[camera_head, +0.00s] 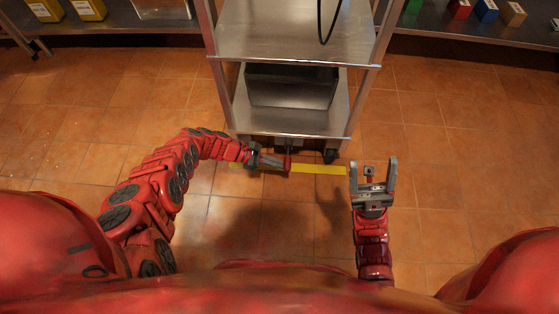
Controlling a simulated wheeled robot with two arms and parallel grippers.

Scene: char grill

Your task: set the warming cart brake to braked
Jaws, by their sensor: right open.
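The warming cart (296,35) stands ahead of me in the middle, a steel frame with shelves. A small red brake pedal (287,163) sticks out low at the cart's near side on a dark stem. My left gripper (284,164) is at the red pedal, its fingers reaching it from the left. The gripper is small here and I cannot tell whether its fingers are shut on the pedal or only beside it. My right gripper (373,170) is open and empty, to the right of the cart's front right wheel (331,156), with its fingers pointing toward the cart side.
A dark box (291,86) sits on the cart's lower shelf. A yellow strip (318,169) lies on the tiled floor before the cart. Steel shelves hold yellow boxes (88,9) at back left and coloured boxes (486,10) at back right. Floor on both sides is clear.

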